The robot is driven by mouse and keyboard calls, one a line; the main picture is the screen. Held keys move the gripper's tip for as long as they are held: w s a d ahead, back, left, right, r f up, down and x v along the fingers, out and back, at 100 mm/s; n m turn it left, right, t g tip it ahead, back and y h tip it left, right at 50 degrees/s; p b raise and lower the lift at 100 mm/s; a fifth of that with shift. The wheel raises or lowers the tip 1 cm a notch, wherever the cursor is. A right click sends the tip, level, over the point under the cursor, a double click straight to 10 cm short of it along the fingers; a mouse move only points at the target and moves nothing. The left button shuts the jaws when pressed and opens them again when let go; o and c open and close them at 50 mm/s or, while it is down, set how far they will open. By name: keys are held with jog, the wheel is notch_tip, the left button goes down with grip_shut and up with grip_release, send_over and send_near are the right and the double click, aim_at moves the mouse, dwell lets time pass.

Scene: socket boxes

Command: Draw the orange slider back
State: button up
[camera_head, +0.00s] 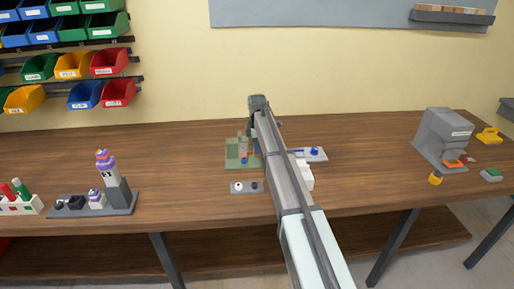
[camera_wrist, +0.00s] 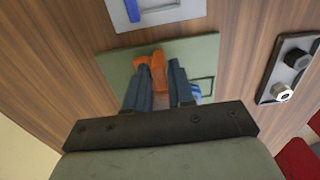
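The orange slider (camera_wrist: 157,68) is on a green base plate (camera_wrist: 203,49) in the wrist view. It lies between the two dark fingers of my gripper (camera_wrist: 158,72), and part of it is hidden by them. Whether the fingers press on it or only stand around it, I cannot tell. My arm covers the plate's right side there.
A grey plate with a blue handle (camera_wrist: 160,12) lies beyond. A grey block with two knobs (camera_wrist: 290,66) is at the right. A tower stand (camera_head: 118,195) and a grey machine (camera_head: 440,138) are farther off.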

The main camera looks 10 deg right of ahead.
grip_shut()
jog(key=shift+w, duration=2.9)
jog(key=shift+o, duration=1.9)
grip_release()
notch_tip(320, 180, up, 14)
jog(key=shift+f, duration=0.1)
